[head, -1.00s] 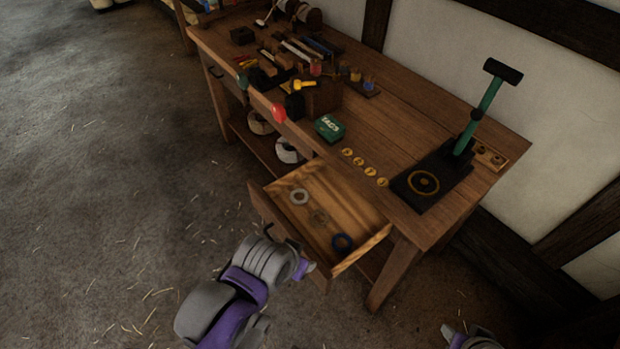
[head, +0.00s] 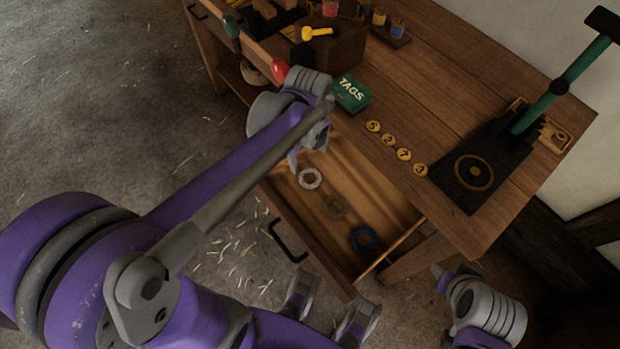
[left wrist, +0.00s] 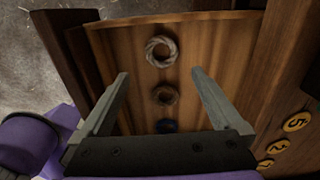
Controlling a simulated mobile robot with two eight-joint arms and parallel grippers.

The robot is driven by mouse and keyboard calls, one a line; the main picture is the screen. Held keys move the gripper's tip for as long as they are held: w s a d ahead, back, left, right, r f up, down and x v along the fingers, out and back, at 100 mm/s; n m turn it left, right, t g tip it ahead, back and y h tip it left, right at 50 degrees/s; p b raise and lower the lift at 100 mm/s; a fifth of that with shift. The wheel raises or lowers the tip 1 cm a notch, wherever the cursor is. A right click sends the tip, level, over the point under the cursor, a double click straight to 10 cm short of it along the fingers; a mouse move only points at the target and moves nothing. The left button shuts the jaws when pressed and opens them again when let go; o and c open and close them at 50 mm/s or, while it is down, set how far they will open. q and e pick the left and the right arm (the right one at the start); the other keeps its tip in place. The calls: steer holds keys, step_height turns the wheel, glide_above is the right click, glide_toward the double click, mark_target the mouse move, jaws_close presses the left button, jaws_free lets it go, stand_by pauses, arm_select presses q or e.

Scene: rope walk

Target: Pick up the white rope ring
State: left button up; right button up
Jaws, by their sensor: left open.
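The white rope ring (head: 310,178) lies flat in the open drawer (head: 290,222), the closest of three rings to the tags box. It also shows in the left wrist view (left wrist: 161,40), ahead of and between my fingertips. My left gripper (head: 309,157) is open and empty above the drawer, just short of the white ring in the picture. Its two fingers stand wide apart in the left wrist view (left wrist: 159,74). A brown ring (head: 335,207) and a blue ring (head: 365,239) lie beside it in a row. My right gripper (head: 445,283) shows only in part at the lower right.
The workbench (head: 455,105) holds a green tags box (head: 351,94), several numbered yellow discs (head: 388,140) and a black press with a green lever (head: 560,90). A red knob (head: 279,69) sits at the bench edge near my left wrist. The drawer's walls surround the rings.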

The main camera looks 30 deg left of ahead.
arm_select(q)
glide_above(310, 180)
step_height(310, 180, down, 5)
steer(key=shift+s+a+r+b, duration=0.1)
steer(key=shift+b, duration=0.35)
step_height(310, 180, down, 6)
steer(key=shift+r+b, duration=0.1)
steer(key=shift+b, duration=0.5)
steer(key=c, duration=1.1)
steer(key=r+p, duration=0.1)
steer(key=r, duration=0.4)
steer(key=r+p, duration=0.1)
steer(key=r, duration=0.4)
steer(key=shift+w+r+p, duration=0.2)
steer(key=shift+r+p, duration=0.05)
steer(key=shift+p, duration=0.05)
